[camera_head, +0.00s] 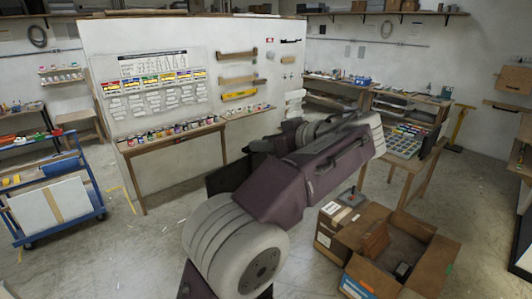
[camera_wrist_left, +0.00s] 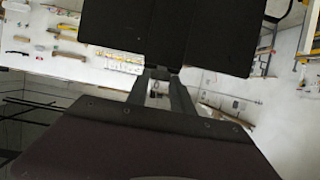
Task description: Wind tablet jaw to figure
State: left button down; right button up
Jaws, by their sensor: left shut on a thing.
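My left gripper (camera_wrist_left: 160,75) shows in the left wrist view, with its two narrow grey fingers close together in the middle. The fingers are shut on a dark flat thing (camera_wrist_left: 130,28) that fills the upper middle; a thin seam divides it into two panels. I cannot tell what it is. In the head view my own arm largely hides the gripper. A dark flat patch (camera_head: 222,178) shows behind the arm, and I cannot tell whether it is the held thing. I cannot make out a tablet, jaw or figure for certain. My right gripper is in neither view.
A white partition (camera_head: 150,60) with charts and wooden rails stands ahead, over a narrow table (camera_head: 170,139) with small jars. An open cardboard box (camera_head: 430,265) is at the lower right. A blue cart (camera_head: 88,175) is at left. Bare floor (camera_head: 120,265) lies between cart and arm.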

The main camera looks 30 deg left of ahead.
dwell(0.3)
pick_arm(q)
jog(key=c, duration=1.1)
grip_release()
jog(key=shift+a, duration=0.1)
jog(key=v, duration=0.9)
